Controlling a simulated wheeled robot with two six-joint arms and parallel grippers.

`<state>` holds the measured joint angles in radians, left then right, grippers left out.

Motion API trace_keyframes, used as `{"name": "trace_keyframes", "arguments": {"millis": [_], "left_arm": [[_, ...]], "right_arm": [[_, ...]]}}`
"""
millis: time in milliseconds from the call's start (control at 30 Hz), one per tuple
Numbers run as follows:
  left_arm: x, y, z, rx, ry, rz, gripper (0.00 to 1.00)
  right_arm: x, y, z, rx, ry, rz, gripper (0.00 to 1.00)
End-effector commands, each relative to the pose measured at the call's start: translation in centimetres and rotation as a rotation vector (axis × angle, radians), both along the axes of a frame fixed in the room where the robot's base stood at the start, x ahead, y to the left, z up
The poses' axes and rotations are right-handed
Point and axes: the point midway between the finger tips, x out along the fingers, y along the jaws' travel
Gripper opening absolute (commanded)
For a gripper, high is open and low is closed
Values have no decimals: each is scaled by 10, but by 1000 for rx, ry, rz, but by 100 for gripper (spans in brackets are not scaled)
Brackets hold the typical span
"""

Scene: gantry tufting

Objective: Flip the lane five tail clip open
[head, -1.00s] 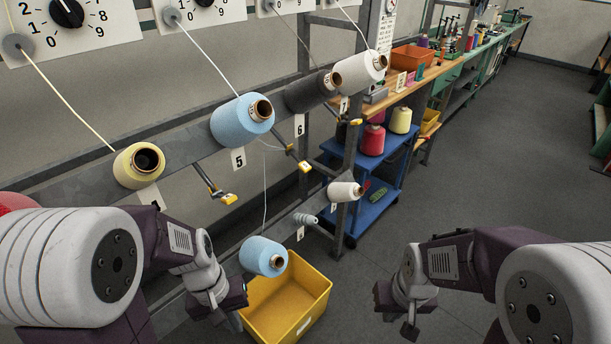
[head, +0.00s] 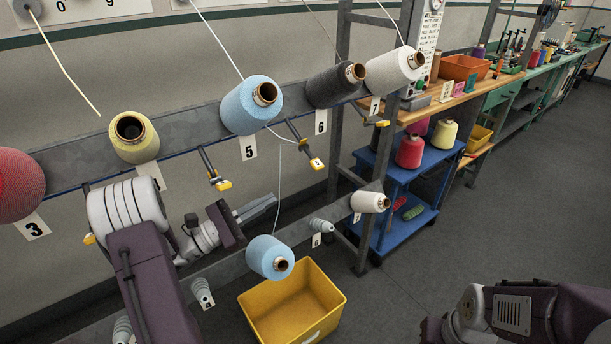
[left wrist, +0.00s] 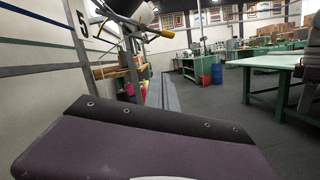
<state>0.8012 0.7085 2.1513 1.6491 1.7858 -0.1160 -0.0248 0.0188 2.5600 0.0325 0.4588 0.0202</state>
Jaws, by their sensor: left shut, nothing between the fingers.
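The lane five blue cone (head: 252,105) sits on the upper rail above its number 5 card (head: 248,148). A yellow-tipped clip (head: 316,164) sticks out on a dark arm just right of that card. A thread runs from the cone to near this clip's arm and meets the thread of the lower blue cone. I cannot tell whether the clip is open or shut. My left gripper (head: 272,205) is shut and empty, below the clip and apart from it. Its grey fingers (left wrist: 165,95) point ahead in the left wrist view. My right gripper's fingers are out of view.
Other yellow-tipped clips (head: 220,185) stick out along the rail. The lower blue cone (head: 270,258) hangs close below my left gripper. A yellow bin (head: 292,305) stands on the floor. A blue cart (head: 408,222) stands behind the rack's upright. The floor at right is clear.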

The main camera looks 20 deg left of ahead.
Motion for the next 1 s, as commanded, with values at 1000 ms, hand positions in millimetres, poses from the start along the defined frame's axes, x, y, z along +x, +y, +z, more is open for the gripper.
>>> {"name": "trace_keyframes", "arguments": {"millis": [1000], "left_arm": [[61,-80,59,1,2,-3,0]], "right_arm": [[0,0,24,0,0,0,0]]}}
